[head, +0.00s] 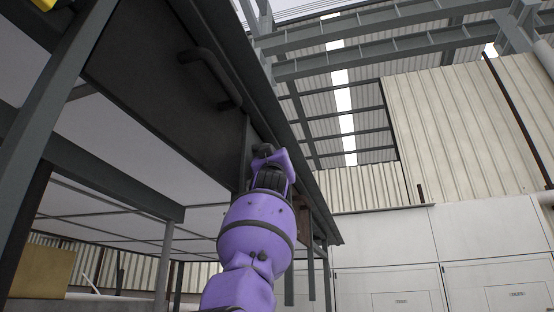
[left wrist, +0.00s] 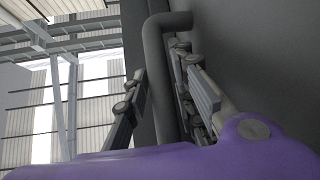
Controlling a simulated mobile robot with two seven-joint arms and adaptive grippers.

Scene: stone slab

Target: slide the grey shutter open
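A dark grey shutter panel (head: 165,85) fills the upper left of the head view, with a dark bar handle (head: 210,78) on it. A purple arm, which I take to be my left one, rises from the bottom to a gripper (head: 264,155) near the panel's far end. In the left wrist view, the left gripper (left wrist: 165,95) has its fingers apart, on either side of a grey bar handle (left wrist: 160,75). The handle's upper end bends to the grey surface (left wrist: 255,55) on the right. Finger contact with the bar is unclear. My right gripper is out of view.
A dark metal frame with a leg (head: 50,130) stands at the left. A long dark rail (head: 225,60) runs along the panel's edge. Pale cabinets (head: 390,260) and a ribbed wall (head: 440,130) are in the background at right.

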